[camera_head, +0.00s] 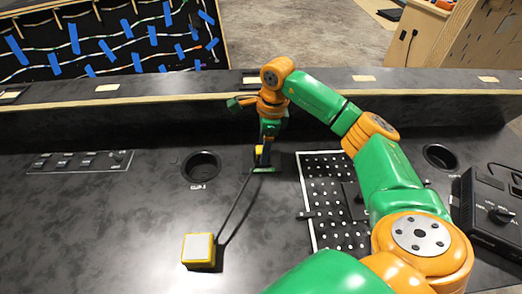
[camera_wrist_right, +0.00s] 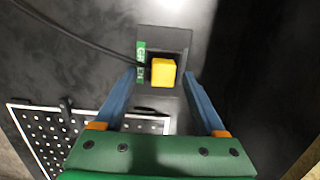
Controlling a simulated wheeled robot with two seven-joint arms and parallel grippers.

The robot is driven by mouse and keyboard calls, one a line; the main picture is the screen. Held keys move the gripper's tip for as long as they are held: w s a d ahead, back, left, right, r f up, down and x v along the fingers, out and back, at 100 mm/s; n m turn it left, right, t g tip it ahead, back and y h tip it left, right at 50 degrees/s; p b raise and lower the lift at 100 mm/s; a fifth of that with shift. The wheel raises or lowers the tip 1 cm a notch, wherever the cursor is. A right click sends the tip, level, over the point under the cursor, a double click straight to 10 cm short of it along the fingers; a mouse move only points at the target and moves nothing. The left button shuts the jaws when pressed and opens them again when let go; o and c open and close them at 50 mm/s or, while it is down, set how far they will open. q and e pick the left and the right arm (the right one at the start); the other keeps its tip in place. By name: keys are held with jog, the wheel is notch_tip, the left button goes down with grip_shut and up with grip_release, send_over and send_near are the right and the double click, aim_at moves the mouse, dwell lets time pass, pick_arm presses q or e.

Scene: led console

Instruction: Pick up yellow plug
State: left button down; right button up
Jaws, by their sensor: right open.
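The yellow plug (camera_head: 259,151) sits at a socket in the dark console top, by a green label; a dark cable runs from it. In the right wrist view the plug (camera_wrist_right: 163,72) is a small yellow block in a dark recess beside a green label (camera_wrist_right: 141,62). My right gripper (camera_head: 269,134) points down over the plug. In the wrist view its two blue fingers (camera_wrist_right: 160,79) are spread apart, one on each side of the plug, with gaps visible. Contact cannot be told. My left gripper is not in view.
A yellow box with a pale top (camera_head: 199,249) stands front left, at the cable's other end. A perforated panel (camera_head: 327,221) lies right of the socket. Cup holders (camera_head: 201,166) and a black device (camera_head: 490,212) flank the area. A raised ledge (camera_head: 180,110) runs behind.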

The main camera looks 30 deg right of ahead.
jog(key=shift+w+f, duration=0.25)
jog(key=shift+f, duration=0.45)
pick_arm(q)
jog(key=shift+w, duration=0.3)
pick_arm(e)
jog(key=shift+r, duration=0.1)
grip_shut()
